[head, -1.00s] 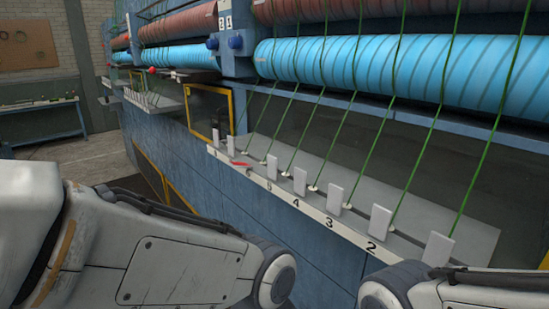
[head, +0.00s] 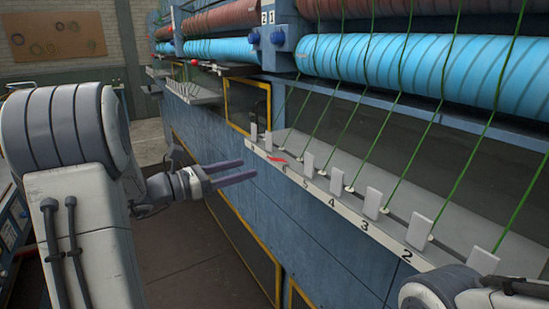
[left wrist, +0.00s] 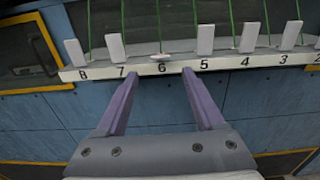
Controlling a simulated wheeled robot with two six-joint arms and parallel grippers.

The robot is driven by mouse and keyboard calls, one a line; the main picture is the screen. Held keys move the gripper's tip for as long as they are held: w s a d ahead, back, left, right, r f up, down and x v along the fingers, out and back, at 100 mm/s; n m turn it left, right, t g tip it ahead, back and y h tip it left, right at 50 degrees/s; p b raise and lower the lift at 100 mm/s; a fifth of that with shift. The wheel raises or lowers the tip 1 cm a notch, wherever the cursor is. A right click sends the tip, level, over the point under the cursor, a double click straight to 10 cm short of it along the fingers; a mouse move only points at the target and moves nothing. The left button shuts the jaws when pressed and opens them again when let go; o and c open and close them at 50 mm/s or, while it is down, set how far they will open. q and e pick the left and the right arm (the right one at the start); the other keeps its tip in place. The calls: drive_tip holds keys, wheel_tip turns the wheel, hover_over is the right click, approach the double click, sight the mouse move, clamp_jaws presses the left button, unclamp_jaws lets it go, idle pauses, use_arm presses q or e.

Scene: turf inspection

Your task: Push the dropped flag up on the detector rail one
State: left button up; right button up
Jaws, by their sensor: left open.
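The detector rail (head: 393,238) is a pale numbered ledge along the blue machine, also in the left wrist view (left wrist: 225,64). White flags stand upright along it, such as the one above number 5 (left wrist: 205,39). At number 6, the dropped flag (head: 278,158) lies flat and shows red in the head view; in the left wrist view it is a thin pale shape (left wrist: 160,57). My left gripper (head: 249,169) is open and empty, its purple fingers pointing at the rail just in front of number 6. In the left wrist view the fingertips (left wrist: 159,74) sit either side of the 6.
Green yarns (head: 345,120) run down from the blue roll (head: 395,72) to the rail behind the flags. A yellow-framed window (head: 250,104) lies beyond the rail's far end. The floor left of the machine looks clear. My right arm shows only at the lower right.

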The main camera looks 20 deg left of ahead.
sight(275, 159)
use_arm(q)
drive_tip(key=p+x, duration=0.3)
drive_tip(key=x, duration=0.5)
drive_tip(key=shift+w+d+r, duration=0.15)
drive_tip(key=shift+w+d, duration=0.05)
drive_tip(key=shift+d, duration=0.05)
drive_tip(key=shift+w+d+p, duration=0.4)
drive_tip(key=shift+w+d, duration=0.05)
drive_tip(key=shift+w, duration=0.15)
clamp_jaws()
